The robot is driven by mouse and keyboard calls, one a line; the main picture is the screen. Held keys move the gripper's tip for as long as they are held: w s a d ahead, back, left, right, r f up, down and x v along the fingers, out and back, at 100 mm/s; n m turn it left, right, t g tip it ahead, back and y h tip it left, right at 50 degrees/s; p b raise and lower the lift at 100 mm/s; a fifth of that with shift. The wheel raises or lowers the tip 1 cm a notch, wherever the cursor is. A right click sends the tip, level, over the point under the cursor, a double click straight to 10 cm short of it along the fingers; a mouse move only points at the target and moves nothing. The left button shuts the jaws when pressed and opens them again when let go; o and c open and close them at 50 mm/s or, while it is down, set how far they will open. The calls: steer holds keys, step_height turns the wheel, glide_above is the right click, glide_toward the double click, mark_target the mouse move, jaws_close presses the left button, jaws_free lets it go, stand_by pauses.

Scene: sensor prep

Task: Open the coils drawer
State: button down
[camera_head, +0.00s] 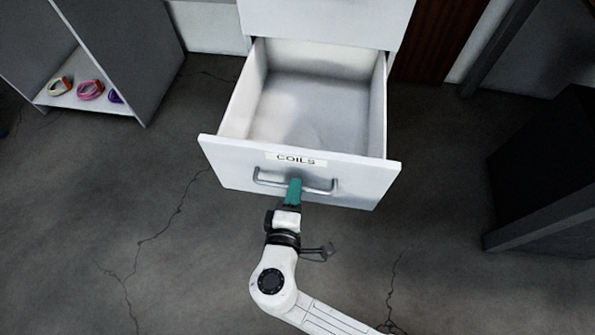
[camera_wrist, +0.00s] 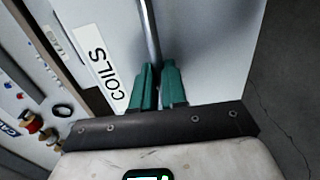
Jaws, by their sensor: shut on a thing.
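The coils drawer (camera_head: 230,163) is white, with a "COILS" label on its front, and it is pulled well out of its cabinet. Its inside is bare in the head view. A grey metal bar handle (camera_head: 325,190) runs across the front below the label. My gripper (camera_head: 294,188) has green fingers and is shut on the middle of this handle. In the wrist view the handle (camera_wrist: 149,30) passes between the two fingers of my gripper (camera_wrist: 158,78), and the label (camera_wrist: 103,62) is to their left. The fingers hide a short piece of the handle.
A grey open shelf (camera_head: 120,50) at the upper left holds coloured rings (camera_head: 90,90). A dark piece of furniture (camera_head: 545,170) stands at the right. The cracked grey floor (camera_head: 150,220) is clear around the drawer front.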

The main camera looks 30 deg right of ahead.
steer(key=shift+s+a, duration=0.4)
steer(key=shift+s, duration=0.2)
steer(key=c, duration=1.2)
jaws_free()
steer(key=p+v, duration=0.2)
steer(key=v, duration=0.8)
steer(key=shift+s+a+p, duration=0.2)
steer(key=shift+s+p, duration=0.1)
steer(key=shift+p, duration=0.05)
